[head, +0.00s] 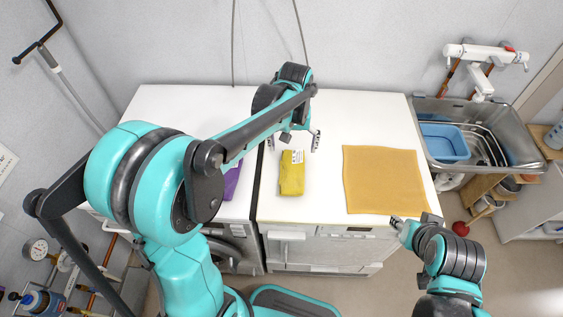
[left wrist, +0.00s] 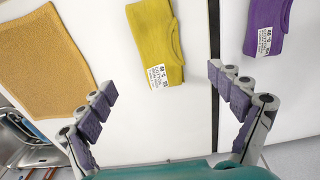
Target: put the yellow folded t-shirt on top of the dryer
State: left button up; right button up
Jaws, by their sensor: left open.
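The yellow folded t-shirt (head: 292,178) lies flat on the white top of the right-hand machine (head: 325,125), near the seam with the left-hand machine (head: 180,105). A white label shows on its end. The left-hand machine has a round door; I cannot tell for certain which one is the dryer. My left gripper (head: 293,141) is open and empty, just behind the t-shirt and above the top. In the left wrist view, the t-shirt (left wrist: 158,45) lies ahead, between and beyond the spread fingers (left wrist: 162,85). My right gripper (head: 397,221) is by the front edge; its jaws are unclear.
A purple folded garment (head: 232,181) lies on the left-hand machine, partly behind my left arm. An orange-tan cloth (head: 384,180) lies spread at the right. A metal sink (head: 500,115) with a blue basin (head: 443,142) stands further right. The back of the white top is clear.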

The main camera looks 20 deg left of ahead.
pick_arm(q)
jog(key=s+a+r+m+t, duration=0.1)
jog(key=s+r+t, duration=0.1)
jog(key=s, duration=0.6)
jog(key=s+a+r+m+t, duration=0.1)
jog(key=s+t, duration=0.3)
jog(key=s, duration=0.4)
jog(key=shift+s+a+r+m+t, duration=0.15)
jog(key=shift+s+r+m+t, duration=0.1)
jog(key=shift+r+m+t, duration=0.2)
